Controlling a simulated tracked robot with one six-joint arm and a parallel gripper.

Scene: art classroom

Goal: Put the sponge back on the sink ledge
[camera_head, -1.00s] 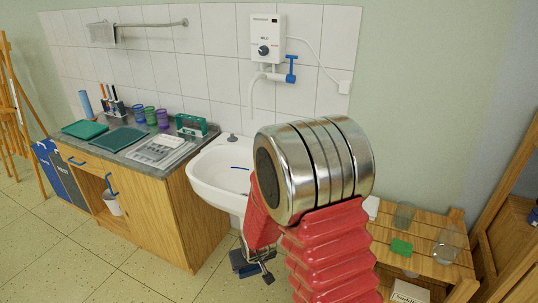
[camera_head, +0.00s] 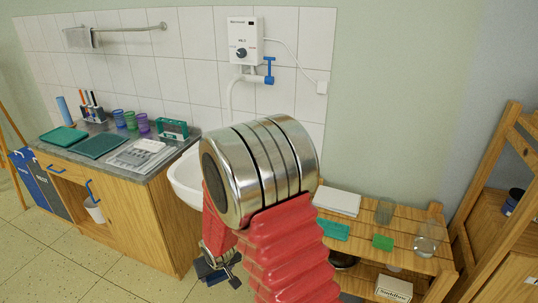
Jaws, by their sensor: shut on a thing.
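My gripper (camera_head: 228,262) is low in the picture, in front of the cabinet's right side, partly hidden by my own arm. It is shut on a small dark blue block (camera_head: 207,271), which looks like the sponge, held above the floor. The white sink (camera_head: 184,180) stands against the tiled wall behind my arm. Only its left rim shows; its ledge and most of the bowl are hidden. My gripper appears lower than the rim and apart from it.
Left of the sink, a wooden cabinet (camera_head: 145,222) carries trays, cups and a pen holder. To the right, a slatted wooden bench (camera_head: 400,263) holds a green block (camera_head: 383,242), a teal piece (camera_head: 333,229) and glass jars. A water heater (camera_head: 245,42) hangs above the sink.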

